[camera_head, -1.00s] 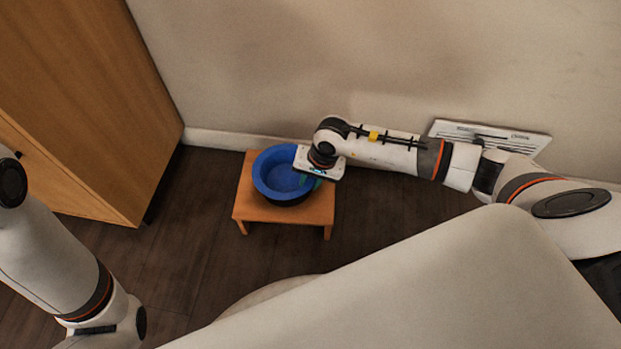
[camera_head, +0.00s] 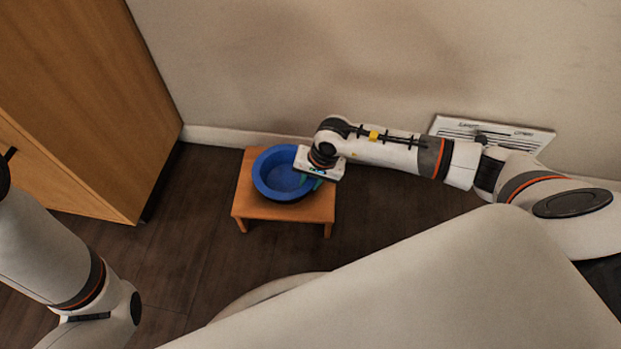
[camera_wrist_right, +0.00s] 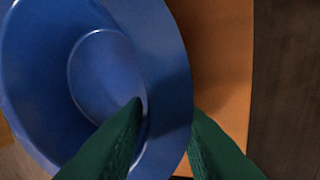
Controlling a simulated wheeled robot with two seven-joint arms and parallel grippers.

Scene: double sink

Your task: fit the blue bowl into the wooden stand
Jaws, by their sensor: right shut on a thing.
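The blue bowl (camera_head: 276,172) is at the wooden stand (camera_head: 246,208), a small stool-like piece on the dark floor by the wall. The bowl looks close to level in the head view. Whether it is seated in the stand or just above it is hard to tell. My right gripper (camera_head: 314,180) is shut on the bowl's right rim. In the right wrist view the green fingers (camera_wrist_right: 165,135) straddle the bowl's wall (camera_wrist_right: 168,75), one inside and one outside, with the stand's top (camera_wrist_right: 222,60) below. My left gripper is outside the view; only the left arm shows.
A wooden cabinet (camera_head: 75,100) stands at the left. The wall (camera_head: 300,60) with its white baseboard runs behind the stand. A white vent-like panel (camera_head: 490,132) is at the wall's right. Dark floor (camera_head: 190,235) lies open in front of and left of the stand.

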